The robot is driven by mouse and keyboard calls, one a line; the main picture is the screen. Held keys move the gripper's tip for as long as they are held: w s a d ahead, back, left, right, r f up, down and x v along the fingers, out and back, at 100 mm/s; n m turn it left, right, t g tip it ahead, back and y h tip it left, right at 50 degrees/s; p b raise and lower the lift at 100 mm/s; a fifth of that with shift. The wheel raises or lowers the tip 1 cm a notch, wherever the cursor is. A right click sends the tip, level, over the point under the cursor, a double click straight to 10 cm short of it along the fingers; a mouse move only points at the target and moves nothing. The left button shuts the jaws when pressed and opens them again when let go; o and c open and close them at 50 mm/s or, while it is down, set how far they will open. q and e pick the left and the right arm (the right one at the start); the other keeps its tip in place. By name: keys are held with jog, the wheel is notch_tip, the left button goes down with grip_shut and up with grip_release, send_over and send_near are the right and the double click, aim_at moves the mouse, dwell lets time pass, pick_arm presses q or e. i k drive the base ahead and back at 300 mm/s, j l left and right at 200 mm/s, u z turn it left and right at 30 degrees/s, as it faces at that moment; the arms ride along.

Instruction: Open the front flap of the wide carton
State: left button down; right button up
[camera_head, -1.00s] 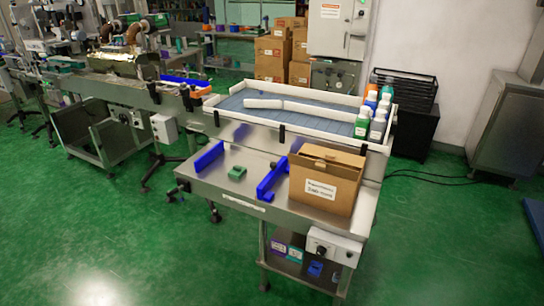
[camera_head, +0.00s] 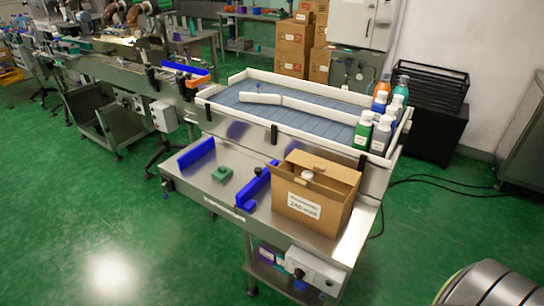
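The wide carton (camera_head: 335,210) is a brown cardboard box with a white label on its front face. It stands upright at the right end of the steel table. Its top is at least partly open, and a flap (camera_head: 322,166) at the back is raised. A white bottle cap (camera_head: 307,175) shows inside near the left end. I cannot clearly tell the front flap from the front wall. Neither of my grippers is in view.
Green floor in front is clear.

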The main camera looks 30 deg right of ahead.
aim_at(335, 196)
jog(key=l+u, duration=0.15)
jog(key=l, duration=0.3)
jog(key=l+u, duration=0.15)
jog(key=l, duration=0.3)
jog(key=k+l+u, duration=0.15)
jog(key=l, duration=0.3)
jog(key=l+u, duration=0.15)
jog(key=l, duration=0.3)
jog(key=k+l+u, duration=0.15)
jog(key=l, duration=0.25)
jog(key=k+l+u, duration=0.15)
jog(key=l, duration=0.25)
